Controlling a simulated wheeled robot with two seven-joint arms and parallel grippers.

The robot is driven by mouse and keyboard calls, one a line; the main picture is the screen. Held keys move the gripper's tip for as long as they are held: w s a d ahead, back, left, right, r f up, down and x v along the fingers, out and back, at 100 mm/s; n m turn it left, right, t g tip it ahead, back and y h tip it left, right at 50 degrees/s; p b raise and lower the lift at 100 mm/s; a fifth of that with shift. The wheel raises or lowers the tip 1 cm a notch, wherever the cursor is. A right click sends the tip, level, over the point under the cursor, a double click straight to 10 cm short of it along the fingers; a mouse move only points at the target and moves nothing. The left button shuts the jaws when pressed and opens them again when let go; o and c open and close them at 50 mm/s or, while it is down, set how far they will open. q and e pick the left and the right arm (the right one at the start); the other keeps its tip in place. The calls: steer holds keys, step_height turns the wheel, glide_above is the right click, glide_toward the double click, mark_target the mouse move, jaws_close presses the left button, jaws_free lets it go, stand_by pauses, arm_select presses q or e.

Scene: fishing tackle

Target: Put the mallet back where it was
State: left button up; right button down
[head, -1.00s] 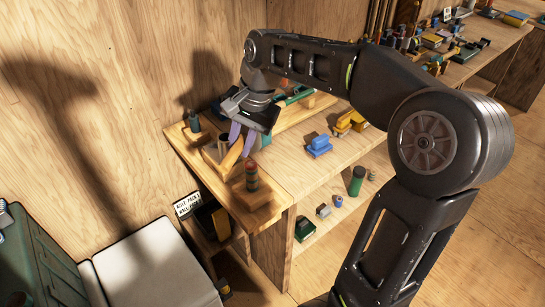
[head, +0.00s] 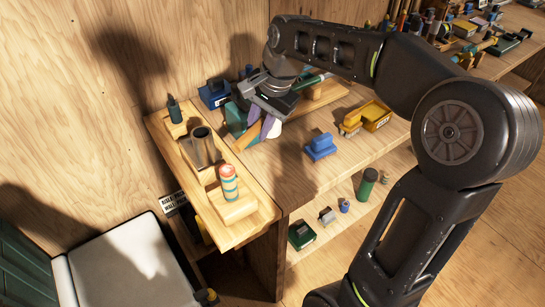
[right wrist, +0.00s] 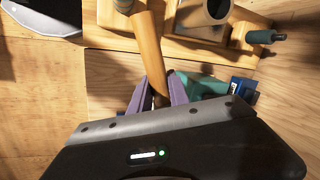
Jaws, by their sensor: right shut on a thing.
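My right gripper (head: 262,128) is shut on the tan wooden handle of the mallet (head: 245,138). It holds it low over the bench, just right of a wooden rack (head: 259,221). In the right wrist view the purple fingers (right wrist: 160,97) grip the handle (right wrist: 150,45) near its dark, narrow end; the handle reaches up towards the rack. A rounded white thing (head: 275,129) shows beside the fingers; I cannot tell whether it is part of the mallet. The rack carries a dark tube (head: 201,140) and a striped cylinder (head: 229,181). My left gripper is out of view.
A teal thing (head: 235,119) and a dark blue box (head: 213,94) stand close left of the gripper. A blue block (head: 320,147) and a yellow toy-like truck (head: 366,118) stand to the right. Bare bench top lies between the rack and the blue block.

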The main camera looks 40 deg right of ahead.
steer(key=shift+f, duration=3.15)
steer(key=shift+d+f, duration=0.1)
steer(key=shift+f, duration=1.75)
steer(key=shift+f, duration=0.2)
steer(key=c, duration=1.2)
jaws_free()
steer(key=shift+c, duration=0.2)
steer(key=shift+r, duration=0.15)
steer(key=v, duration=1.2)
